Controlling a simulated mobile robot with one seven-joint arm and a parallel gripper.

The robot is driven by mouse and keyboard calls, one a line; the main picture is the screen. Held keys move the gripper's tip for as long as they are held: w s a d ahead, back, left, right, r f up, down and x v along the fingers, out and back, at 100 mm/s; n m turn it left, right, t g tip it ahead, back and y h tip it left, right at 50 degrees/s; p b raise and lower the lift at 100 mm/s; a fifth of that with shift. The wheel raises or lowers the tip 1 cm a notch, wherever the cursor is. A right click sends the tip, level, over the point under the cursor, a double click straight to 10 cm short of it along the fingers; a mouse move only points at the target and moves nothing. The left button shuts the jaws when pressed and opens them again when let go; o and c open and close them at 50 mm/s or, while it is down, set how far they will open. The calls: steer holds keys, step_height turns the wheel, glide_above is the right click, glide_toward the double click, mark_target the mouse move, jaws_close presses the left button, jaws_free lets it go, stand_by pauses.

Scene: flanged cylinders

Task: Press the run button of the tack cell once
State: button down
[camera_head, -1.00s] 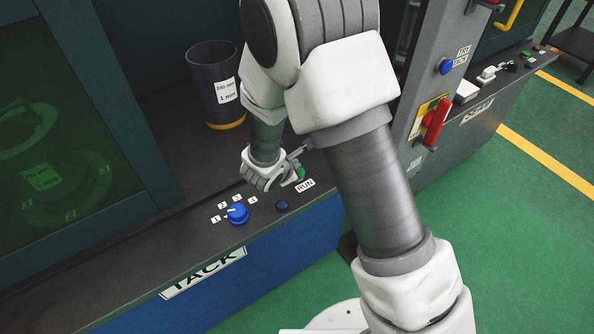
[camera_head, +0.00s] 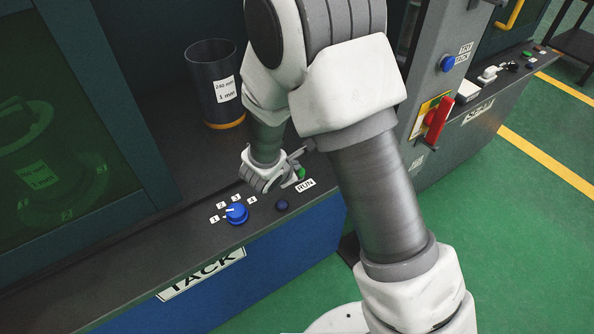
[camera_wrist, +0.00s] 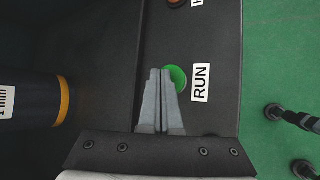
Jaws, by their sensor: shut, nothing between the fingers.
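The tack cell's green run button (camera_head: 301,173) sits on the dark console ledge beside its RUN label (camera_head: 305,185). The TACK plate (camera_head: 202,272) is on the front edge. In the wrist view the green button (camera_wrist: 178,76) shows at the right of my fingertips, which cover part of its left side. My gripper (camera_wrist: 160,72) is shut and empty, its tips close to the button. I cannot tell whether they touch it. In the head view my gripper (camera_head: 295,180) is at the button, partly hiding it.
A blue selector knob (camera_head: 237,213) and a small dark blue button (camera_head: 282,205) are on the same ledge. A dark cylinder with an orange base band (camera_head: 213,85) stands behind. A red handle (camera_head: 438,121) is on the grey post to the right.

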steer(key=shift+f+b, duration=0.5)
steer(key=shift+b, duration=0.2)
stand_by(0.5)
steer(key=shift+r, duration=0.1)
steer(key=shift+r+p, duration=0.45)
steer(key=shift+r, duration=0.35)
steer(key=shift+r+p, duration=1.5)
steer(key=shift+r, duration=1)
steer(key=shift+r, duration=0.1)
